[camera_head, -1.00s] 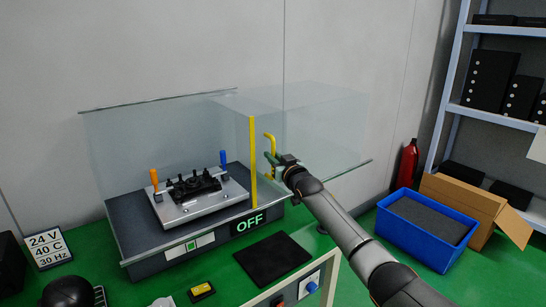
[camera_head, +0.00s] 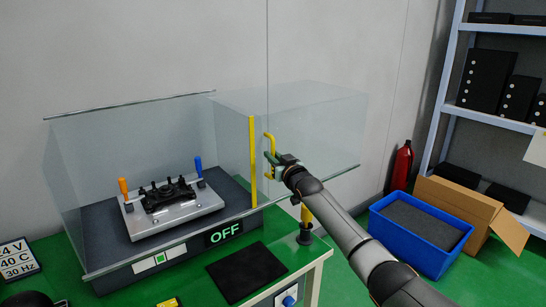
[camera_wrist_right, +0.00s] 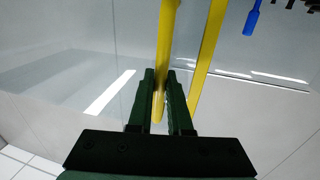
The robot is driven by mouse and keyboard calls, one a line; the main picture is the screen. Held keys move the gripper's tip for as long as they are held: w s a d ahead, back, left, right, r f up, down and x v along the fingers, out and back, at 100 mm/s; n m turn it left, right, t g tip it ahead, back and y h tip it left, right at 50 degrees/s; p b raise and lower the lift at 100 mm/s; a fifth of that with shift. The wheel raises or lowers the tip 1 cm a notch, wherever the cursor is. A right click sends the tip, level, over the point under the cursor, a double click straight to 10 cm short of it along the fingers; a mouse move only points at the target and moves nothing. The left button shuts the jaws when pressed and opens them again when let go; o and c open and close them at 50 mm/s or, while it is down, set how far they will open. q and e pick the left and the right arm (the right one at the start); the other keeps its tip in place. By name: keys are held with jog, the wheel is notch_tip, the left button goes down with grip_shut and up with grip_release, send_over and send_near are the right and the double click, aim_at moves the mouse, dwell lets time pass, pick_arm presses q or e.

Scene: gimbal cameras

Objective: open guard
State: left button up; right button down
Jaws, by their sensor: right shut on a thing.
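The guard is a clear box-like cover (camera_head: 320,115) with a yellow front edge strip (camera_head: 253,160) and a yellow handle (camera_head: 273,172). It stands at the right part of a dark machine base (camera_head: 90,255), and the cover's right part reaches past the base. My right gripper (camera_head: 272,160) is at the handle. In the right wrist view its green fingers (camera_wrist_right: 160,98) are shut around the yellow handle (camera_wrist_right: 168,50), with the yellow strip (camera_wrist_right: 208,50) just to the right. A grey fixture plate (camera_head: 205,203) with orange and blue levers sits on the base. My left gripper is not in view.
A green "OFF" sign (camera_head: 224,232) is on the base front. A black mat (camera_head: 246,272) lies on the green bench. A yellow-and-black post (camera_head: 306,225) stands at the bench corner under my arm. A blue bin (camera_head: 405,240) and cardboard box (camera_head: 455,205) are at right.

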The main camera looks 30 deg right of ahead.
dwell(0.4)
jog(key=c, duration=0.8)
grip_release()
jog(key=shift+c, duration=0.2)
jog(key=s+a, duration=0.1)
jog(key=s, duration=1.1)
jog(key=shift+s+a, duration=0.15)
jog(key=shift+s, duration=0.1)
